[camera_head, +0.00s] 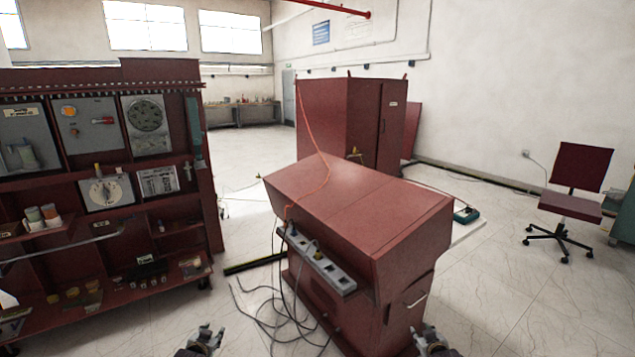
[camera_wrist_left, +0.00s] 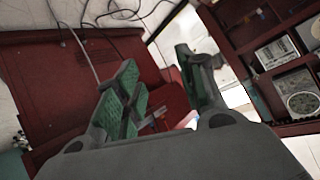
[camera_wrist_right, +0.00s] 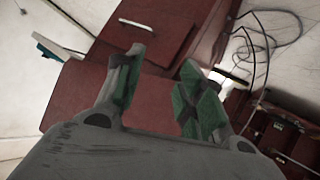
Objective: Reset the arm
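My left gripper (camera_head: 208,338) shows at the bottom edge of the head view, left of the central red cabinet. In the left wrist view its green-padded fingers (camera_wrist_left: 160,85) are apart with nothing between them. My right gripper (camera_head: 432,340) shows at the bottom edge of the head view, right of the red cabinet's lower front. In the right wrist view its green-padded fingers (camera_wrist_right: 160,85) are also apart and empty. Most of both arms is outside the head view.
The red cabinet (camera_head: 350,205) stands ahead, with a grey socket strip (camera_head: 318,262) and loose cables (camera_head: 262,318) on its left. A red shelf rack (camera_head: 130,240) stands left. A tall red cabinet (camera_head: 340,120) is behind. A chair (camera_head: 572,205) stands right on open tiled floor.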

